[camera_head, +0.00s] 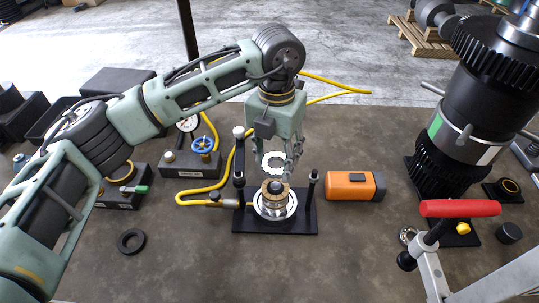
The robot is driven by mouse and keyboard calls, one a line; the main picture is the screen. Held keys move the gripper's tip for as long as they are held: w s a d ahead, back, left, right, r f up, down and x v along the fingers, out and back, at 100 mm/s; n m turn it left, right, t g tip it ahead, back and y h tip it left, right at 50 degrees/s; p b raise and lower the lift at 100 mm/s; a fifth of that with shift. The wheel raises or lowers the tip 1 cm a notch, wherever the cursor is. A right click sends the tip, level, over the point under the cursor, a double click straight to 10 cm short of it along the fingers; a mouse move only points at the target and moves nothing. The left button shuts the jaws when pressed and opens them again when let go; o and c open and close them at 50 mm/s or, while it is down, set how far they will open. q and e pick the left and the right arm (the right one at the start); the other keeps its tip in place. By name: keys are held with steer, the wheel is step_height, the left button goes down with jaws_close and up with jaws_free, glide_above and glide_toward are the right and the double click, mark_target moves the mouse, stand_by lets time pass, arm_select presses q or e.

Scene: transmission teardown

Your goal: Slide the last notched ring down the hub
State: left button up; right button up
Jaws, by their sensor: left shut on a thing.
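My left gripper (280,166) comes down from above with its fingers shut on a pale notched ring (273,160). The ring shows just above and behind the top of the hub in the picture; I cannot tell how high it is or whether it is centred on the hub. The hub (275,188) stands upright, with a brass and dark top, on a round silver base (275,208) on a black plate (300,222). The gripper's fingers partly hide the ring. My right gripper is not in view.
Black posts (312,190) flank the hub. A yellow hose (190,200) runs at left near a gauge block (190,163). An orange box (352,186) lies right of the plate. A large geared shaft (455,110) and red handle (460,208) stand farther right. The front table is mostly clear.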

mark_target(275, 186)
arm_select(q)
steer(key=shift+s+r, duration=0.2)
steer(key=shift+s, duration=0.15)
steer(key=shift+s+d+f, duration=0.1)
steer(key=shift+s+f, duration=0.15)
steer(key=shift+s, duration=0.45)
steer(key=shift+w+f+b, duration=0.2)
steer(key=shift+f+b, duration=0.15)
steer(key=shift+b, duration=0.05)
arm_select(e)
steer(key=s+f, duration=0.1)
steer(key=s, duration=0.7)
arm_select(q)
step_height(275, 186, down, 2)
steer(key=shift+w+f+b, duration=0.1)
steer(key=shift+f+b, duration=0.15)
steer(key=shift+b, duration=0.25)
steer(key=shift+f, duration=0.55)
steer(key=shift+w+f+b, duration=0.1)
steer(key=shift+f+b, duration=0.5)
steer(key=shift+b, duration=0.15)
steer(key=shift+f, duration=0.15)
steer(key=o, duration=1.5)
steer(key=shift+c, duration=0.2)
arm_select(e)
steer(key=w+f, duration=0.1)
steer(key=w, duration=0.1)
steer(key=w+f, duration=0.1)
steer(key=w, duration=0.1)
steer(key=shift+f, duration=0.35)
